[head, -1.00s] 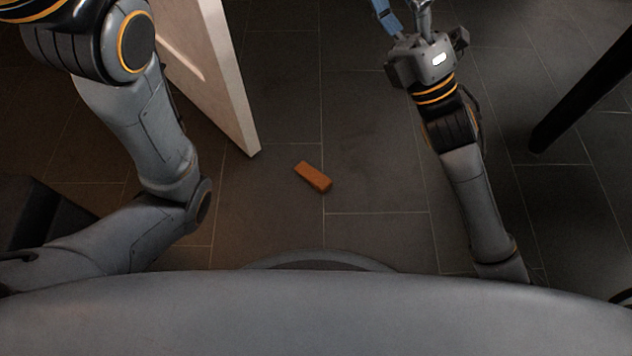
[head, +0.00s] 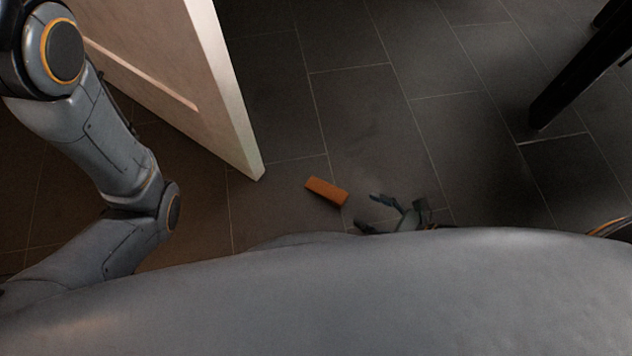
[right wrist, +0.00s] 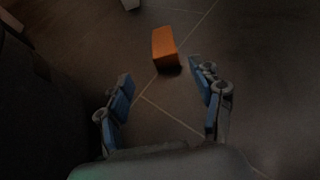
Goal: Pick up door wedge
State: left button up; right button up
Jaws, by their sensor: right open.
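The door wedge (head: 326,191) is a small orange-brown block lying on the dark tiled floor, right of the white door's lower corner in the head view. My right gripper (head: 374,211) is low beside it, to its right and apart from it, partly hidden behind my body. In the right wrist view the wedge (right wrist: 165,48) lies beyond the blue-padded fingers (right wrist: 160,82), nearly centred between them. The fingers are spread with nothing between them. My left arm comes in at the left; its gripper is out of the head view.
A white door panel (head: 215,100) stands close to the wedge on the left. A black leg (head: 575,80) rests on the floor at the upper right. The tiled floor (head: 400,130) between them is clear.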

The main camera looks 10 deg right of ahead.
jog(key=b, duration=0.3)
send_near(328, 190)
jog(key=x, duration=0.4)
jog(key=shift+s+f, duration=0.3)
jog(key=shift+f, duration=0.05)
jog(key=b+x, duration=0.4)
jog(key=x, duration=0.1)
jog(key=shift+w, duration=0.3)
jog(key=shift+r, duration=0.15)
jog(key=shift+c, duration=0.4)
jog(key=c, duration=1.2)
jog(key=shift+r, duration=0.15)
